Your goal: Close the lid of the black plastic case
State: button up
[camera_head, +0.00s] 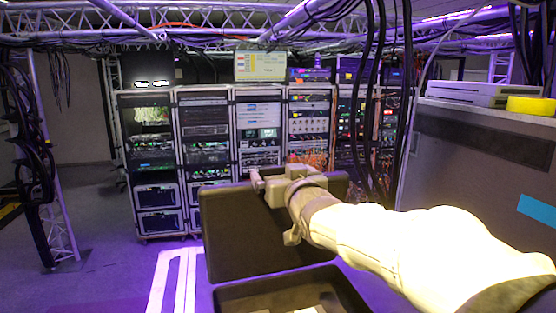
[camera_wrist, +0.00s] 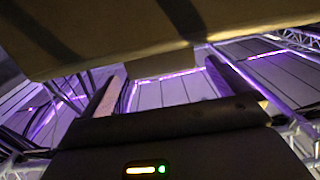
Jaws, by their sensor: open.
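The black plastic case (camera_head: 232,296) is at the bottom centre of the head view, with its lid (camera_head: 240,238) standing open and upright at its far side. Something pale shows inside the case. My gripper (camera_head: 257,181) is open at the lid's top edge, and my arm covers the lid's right part. In the wrist view my gripper (camera_wrist: 168,85) has its two fingers spread, with nothing between them. A broad brownish flat surface, probably the lid, crosses the top of that view close to the fingers. I cannot tell whether they touch.
Equipment racks (camera_head: 205,150) stand across the back. Black cables (camera_head: 372,100) hang behind my arm. A grey cabinet (camera_head: 480,165) on the right carries a yellow tape roll (camera_head: 531,105). A truss (camera_head: 58,190) stands at the left, with open floor (camera_head: 105,265) beside it.

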aim_at(279, 171)
jog(key=shift+p+x, duration=1.4)
jog(key=shift+x, duration=1.35)
jog(key=c, duration=1.3)
jog(key=shift+s, duration=0.1)
jog(key=shift+s+f+b, duration=0.1)
jog(key=shift+s+b, duration=0.05)
jog(key=shift+b, duration=0.35)
